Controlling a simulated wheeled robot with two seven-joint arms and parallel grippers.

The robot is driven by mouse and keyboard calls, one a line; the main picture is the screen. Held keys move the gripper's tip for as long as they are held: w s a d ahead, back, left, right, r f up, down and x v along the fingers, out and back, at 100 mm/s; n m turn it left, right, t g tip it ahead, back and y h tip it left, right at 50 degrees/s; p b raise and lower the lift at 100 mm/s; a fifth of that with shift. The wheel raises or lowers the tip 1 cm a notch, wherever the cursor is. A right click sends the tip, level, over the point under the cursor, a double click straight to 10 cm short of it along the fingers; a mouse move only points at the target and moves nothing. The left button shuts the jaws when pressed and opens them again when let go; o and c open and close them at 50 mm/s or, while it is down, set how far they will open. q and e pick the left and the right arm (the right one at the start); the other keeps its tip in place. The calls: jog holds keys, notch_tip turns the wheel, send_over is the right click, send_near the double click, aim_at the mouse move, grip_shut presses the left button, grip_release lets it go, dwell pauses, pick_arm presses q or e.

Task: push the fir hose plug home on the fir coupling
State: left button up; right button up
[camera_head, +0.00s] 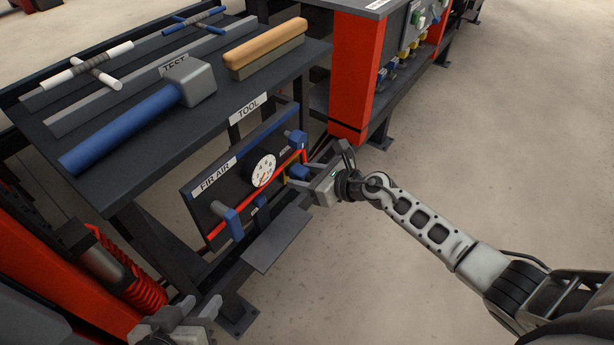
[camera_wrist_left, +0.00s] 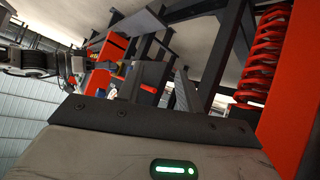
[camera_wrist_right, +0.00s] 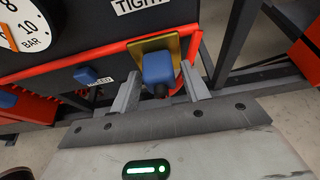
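The FIR AIR panel (camera_head: 240,178) has a gauge, a red strip and several blue parts. In the right wrist view a blue block (camera_wrist_right: 158,68) with a dark lower end stands before a yellow plate (camera_wrist_right: 183,47), under a TIGHT label. It looks like the hose plug at the coupling; how deep it sits is hidden. My right gripper (camera_head: 308,172) is at the panel's right end. Its fingers (camera_wrist_right: 158,80) lie either side of the block, with gaps visible. My left gripper (camera_head: 200,308) is open and empty, low at the left, away from the panel.
A grey shelf plate (camera_head: 277,238) juts out below the panel. The tool table (camera_head: 110,160) with a mallet and brush is above it. A red coil (camera_head: 143,285) is at the left, a red post (camera_head: 352,75) behind the right gripper. Floor at right is clear.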

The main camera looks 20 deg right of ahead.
jog(key=shift+o, duration=0.4)
jog(key=shift+s, duration=0.1)
pick_arm(q)
jog(key=shift+t, duration=0.5)
jog(key=r, duration=0.1)
jog(key=r+p, duration=0.1)
jog(key=r, duration=0.1)
jog(key=a+r+p, duration=0.1)
jog(key=shift+s+r, duration=0.15)
jog(key=shift+s, duration=0.1)
pick_arm(e)
jog(key=v, duration=1.6)
pick_arm(q)
jog(key=shift+w+p, duration=0.1)
jog(key=shift+p, duration=0.2)
